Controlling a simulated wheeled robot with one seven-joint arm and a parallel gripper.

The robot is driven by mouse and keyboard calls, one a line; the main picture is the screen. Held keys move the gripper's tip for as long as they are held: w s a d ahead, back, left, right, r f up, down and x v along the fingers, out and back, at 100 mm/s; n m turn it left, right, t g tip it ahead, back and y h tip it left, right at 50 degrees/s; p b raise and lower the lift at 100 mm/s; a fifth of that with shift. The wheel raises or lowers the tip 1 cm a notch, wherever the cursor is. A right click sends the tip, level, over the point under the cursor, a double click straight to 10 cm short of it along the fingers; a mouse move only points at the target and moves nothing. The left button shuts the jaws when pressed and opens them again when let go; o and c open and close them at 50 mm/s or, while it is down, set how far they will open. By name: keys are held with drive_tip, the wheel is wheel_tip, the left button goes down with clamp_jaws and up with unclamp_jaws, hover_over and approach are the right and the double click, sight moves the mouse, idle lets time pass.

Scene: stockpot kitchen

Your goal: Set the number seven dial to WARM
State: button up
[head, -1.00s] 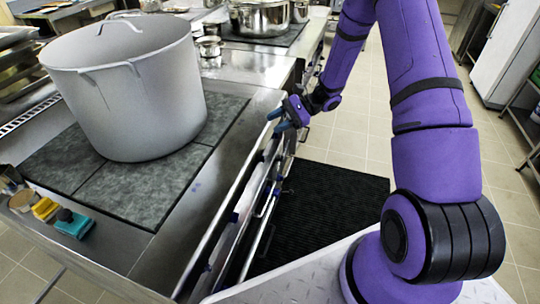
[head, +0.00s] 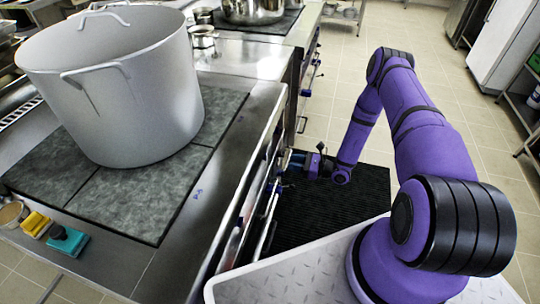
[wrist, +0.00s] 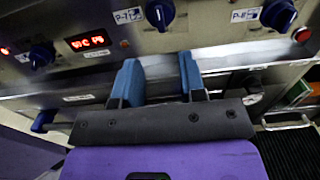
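In the wrist view, the stove's front panel (wrist: 205,40) carries dark blue dials. The middle dial (wrist: 159,14) has a label (wrist: 127,15) beside it that seems to read P-7; its pointer setting is too small to tell. A right dial (wrist: 277,14) has its own label, and a left dial (wrist: 41,55) sits near a red-lit display (wrist: 88,41). My gripper (wrist: 160,70) is open and empty, its two blue fingers apart, below the middle dial and not around it. In the head view my gripper (head: 293,160) is beside the stove front, where the dials are hardly readable.
A large grey pot (head: 120,100) stands on the dark cooktop (head: 190,185). Yellow and teal sponges (head: 68,242) lie at the near counter edge. A black mat (head: 345,195) covers the floor in front of the stove. Handles and a rail (wrist: 285,122) jut out below the panel.

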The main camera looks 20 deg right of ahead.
drive_tip(key=x, duration=1)
drive_tip(key=shift+w+a, duration=0.15)
drive_tip(key=shift+a, duration=0.1)
clamp_jaws()
